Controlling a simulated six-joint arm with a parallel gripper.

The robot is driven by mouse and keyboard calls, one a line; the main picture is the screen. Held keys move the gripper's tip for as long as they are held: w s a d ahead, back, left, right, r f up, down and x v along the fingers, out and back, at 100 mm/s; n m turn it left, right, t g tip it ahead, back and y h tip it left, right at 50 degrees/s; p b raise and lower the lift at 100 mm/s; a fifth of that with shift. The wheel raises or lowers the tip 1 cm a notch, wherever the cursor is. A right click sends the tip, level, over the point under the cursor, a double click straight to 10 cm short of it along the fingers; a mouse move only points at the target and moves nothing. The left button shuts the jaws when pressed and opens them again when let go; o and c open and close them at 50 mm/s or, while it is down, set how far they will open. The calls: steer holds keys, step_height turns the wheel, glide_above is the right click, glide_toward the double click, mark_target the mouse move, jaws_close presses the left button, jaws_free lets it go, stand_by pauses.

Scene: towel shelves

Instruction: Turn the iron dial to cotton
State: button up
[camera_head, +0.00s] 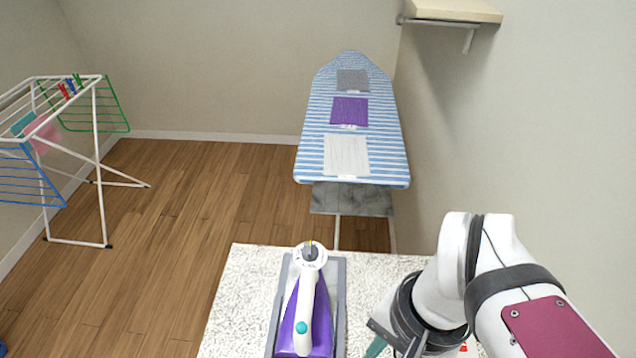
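A purple and white iron (303,315) rests in a grey tray (339,290) on a speckled white counter (240,310). The iron's dial (310,251) is at its far end, round and grey with a small yellowish mark. The dial's lettering and setting are too small to read. My gripper (376,347) is low in the view, to the right of the iron and apart from it. Only part of it shows, with a teal tip; my arm hides the rest, so I cannot tell whether it is open.
A striped ironing board (312,150) with grey, purple and white cloths stands beyond the counter. A drying rack (98,150) with pegs stands at left on the wooden floor. A wall shelf (455,11) is at upper right. The counter left of the tray is clear.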

mark_target(310, 247)
steer(key=o, duration=0.4)
steer(key=w+a+r+m, duration=0.1)
steer(key=w+r, duration=0.1)
steer(key=w, duration=0.2)
steer(key=w+a+r+m, duration=0.1)
steer(key=w+r+m, duration=0.1)
steer(key=w, duration=0.2)
steer(key=w+a+r+m+h, duration=0.1)
steer(key=w+a+r+m, duration=0.1)
steer(key=w, duration=0.2)
steer(key=shift+w, duration=0.1)
steer(key=shift+o, duration=1.2)
steer(key=w+a+r+m, duration=0.2)
steer(key=w+a+m, duration=0.3)
steer(key=w+a, duration=0.2)
steer(key=shift+w+m+h, duration=0.3)
steer(key=shift+w, duration=0.75)
steer(key=f, duration=1.4)
steer(key=shift+w+a+f, duration=0.15)
steer(key=shift+w+f, duration=0.05)
steer(key=shift+f, duration=0.6)
steer(key=shift+c, duration=0.3)
jaws_close()
